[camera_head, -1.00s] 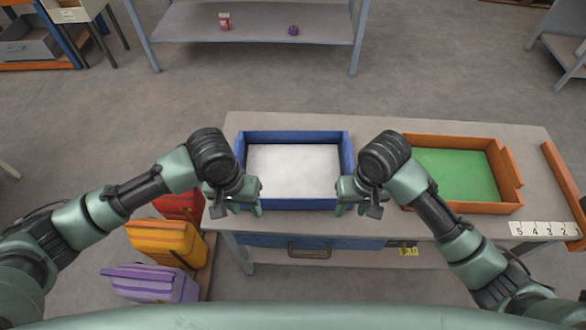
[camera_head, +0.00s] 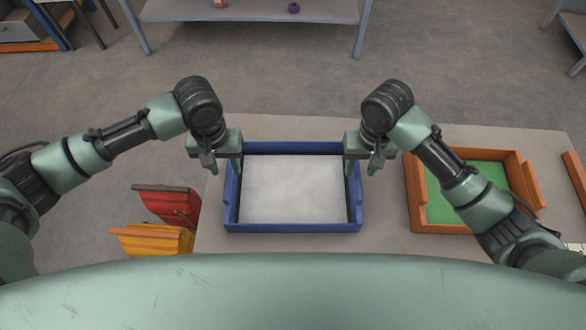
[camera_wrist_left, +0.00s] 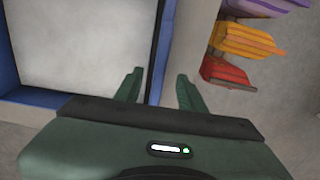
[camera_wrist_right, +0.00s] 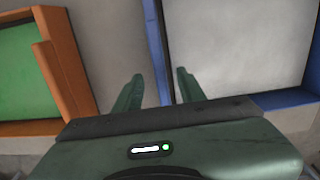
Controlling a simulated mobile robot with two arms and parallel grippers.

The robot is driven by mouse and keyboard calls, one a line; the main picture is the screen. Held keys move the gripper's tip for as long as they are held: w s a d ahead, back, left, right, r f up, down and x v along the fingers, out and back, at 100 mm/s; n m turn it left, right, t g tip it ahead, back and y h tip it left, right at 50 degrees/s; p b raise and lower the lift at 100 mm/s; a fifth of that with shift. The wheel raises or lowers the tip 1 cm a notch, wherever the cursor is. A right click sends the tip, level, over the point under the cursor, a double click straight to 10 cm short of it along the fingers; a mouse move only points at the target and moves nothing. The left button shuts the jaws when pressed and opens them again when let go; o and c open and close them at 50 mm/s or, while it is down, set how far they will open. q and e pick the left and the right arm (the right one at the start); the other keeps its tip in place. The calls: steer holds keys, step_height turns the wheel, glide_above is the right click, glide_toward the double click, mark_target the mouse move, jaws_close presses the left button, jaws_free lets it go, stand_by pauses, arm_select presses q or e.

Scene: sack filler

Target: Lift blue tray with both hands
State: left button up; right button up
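The blue tray (camera_head: 292,227), with a pale grey-white inside, rests on the table. My left gripper (camera_head: 229,170) is at the tray's left wall, toward the far end. In the left wrist view the blue wall (camera_wrist_left: 168,35) runs between the two spread fingers (camera_wrist_left: 157,82), with gaps on both sides. My right gripper (camera_head: 362,168) is at the right wall. In the right wrist view the wall (camera_wrist_right: 154,40) also lies between the open fingers (camera_wrist_right: 157,82). How far down the fingers reach beside the walls is unclear.
An orange tray (camera_head: 470,229) with a green inside stands on the table (camera_head: 384,200) to the right. Red (camera_head: 168,203) and yellow (camera_head: 152,240) containers stand at the left, below the table. A shelf (camera_head: 250,12) stands beyond open floor.

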mark_target(231, 180)
arm_select(q)
steer(key=shift+w, duration=0.2)
arm_select(e)
steer(key=shift+w, duration=0.2)
arm_select(q)
steer(key=shift+s+r, duration=0.1)
steer(key=shift+s, duration=0.25)
arm_select(e)
steer(key=shift+s+r, duration=0.1)
steer(key=shift+s, duration=0.25)
arm_select(q)
step_height(231, 180, down, 8)
steer(key=shift+w+r, duration=0.1)
arm_select(e)
step_height(231, 180, down, 8)
steer(key=shift+w+r, duration=0.1)
arm_select(q)
jaws_close()
arm_select(e)
jaws_close()
stand_by(0.3)
